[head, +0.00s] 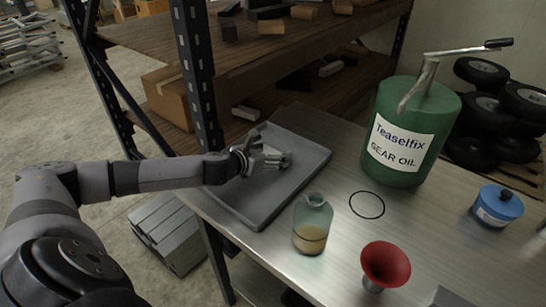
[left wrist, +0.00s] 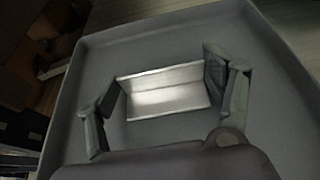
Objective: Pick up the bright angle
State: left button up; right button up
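The bright angle (left wrist: 163,90) is a short, shiny L-shaped metal piece in the grey tray (left wrist: 100,55). In the left wrist view it lies crosswise between the two fingers of my left gripper (left wrist: 163,82). The fingers are spread wide, one at each end of the angle, very close to it; I cannot tell whether they touch. In the head view my left gripper (head: 273,160) is low over the tray (head: 305,148), and the angle (head: 271,150) shows only partly as a pale piece between the fingers. My right gripper is not in view.
On the metal table right of the tray stand a glass bottle (head: 312,226), a red funnel (head: 386,265), a black ring (head: 367,205), a green gear oil can (head: 410,130) and a blue tin (head: 498,206). A wooden shelf (head: 250,65) stands behind the tray.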

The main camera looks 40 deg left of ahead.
pick_arm(q)
jog(key=c, duration=0.6)
jog(key=shift+o, duration=0.2)
